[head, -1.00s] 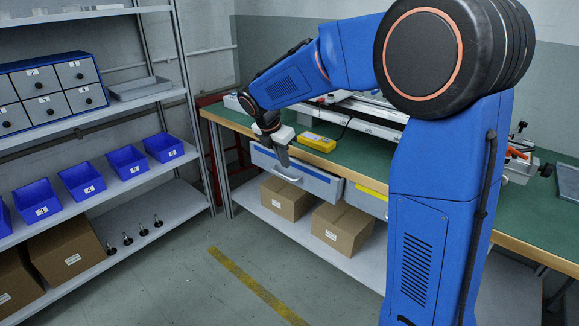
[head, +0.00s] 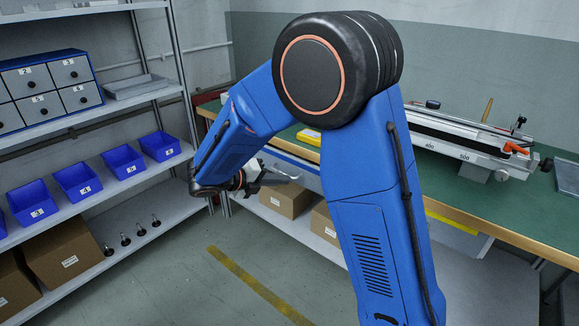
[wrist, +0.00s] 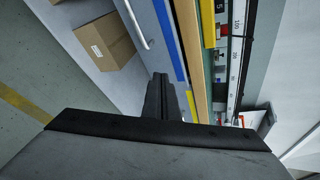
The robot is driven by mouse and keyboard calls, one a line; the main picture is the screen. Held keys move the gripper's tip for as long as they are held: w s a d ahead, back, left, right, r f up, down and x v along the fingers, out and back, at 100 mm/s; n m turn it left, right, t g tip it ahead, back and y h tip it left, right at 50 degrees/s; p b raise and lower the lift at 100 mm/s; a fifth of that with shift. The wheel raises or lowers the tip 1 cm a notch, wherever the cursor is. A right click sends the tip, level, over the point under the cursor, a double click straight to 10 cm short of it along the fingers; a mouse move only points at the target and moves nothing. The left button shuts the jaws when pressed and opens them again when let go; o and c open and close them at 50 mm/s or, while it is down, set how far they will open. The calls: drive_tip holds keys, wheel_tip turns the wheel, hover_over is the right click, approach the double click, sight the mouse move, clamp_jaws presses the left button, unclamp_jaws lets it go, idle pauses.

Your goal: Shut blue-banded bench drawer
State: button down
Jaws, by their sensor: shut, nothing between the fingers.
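The blue-banded drawer (head: 308,173) is under the green bench's front edge, its grey front partly hidden by my arm in the head view. In the wrist view its blue band (wrist: 165,38) runs beside the wooden bench edge, and its pale bar handle (wrist: 135,24) stands out at the upper middle. I cannot tell how far out the drawer is. My gripper (head: 272,177) is shut and empty, out in front of the drawer near the handle in the head view. In the wrist view the closed fingers (wrist: 160,82) overlap the drawer's near end; contact cannot be told.
A yellow-banded drawer (head: 452,222) is to the right, partly behind my arm. Cardboard boxes (head: 284,197) sit on the bench's lower shelf. A yellow case (head: 310,137) lies on the bench top. A shelf rack with blue bins (head: 77,181) stands left. The floor between is clear.

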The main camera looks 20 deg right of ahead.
sight(296, 162)
drive_tip(key=a+f+n+t+h, duration=0.2)
drive_tip(key=a+n+t, duration=0.4)
drive_tip(key=n, duration=0.2)
drive_tip(key=x, duration=1.4)
drive_tip(key=shift+w+a+r, duration=0.2)
drive_tip(key=shift+w+r, duration=0.05)
drive_tip(key=shift+r, duration=0.15)
drive_tip(key=x, duration=0.4)
drive_tip(key=shift+w+r, duration=0.1)
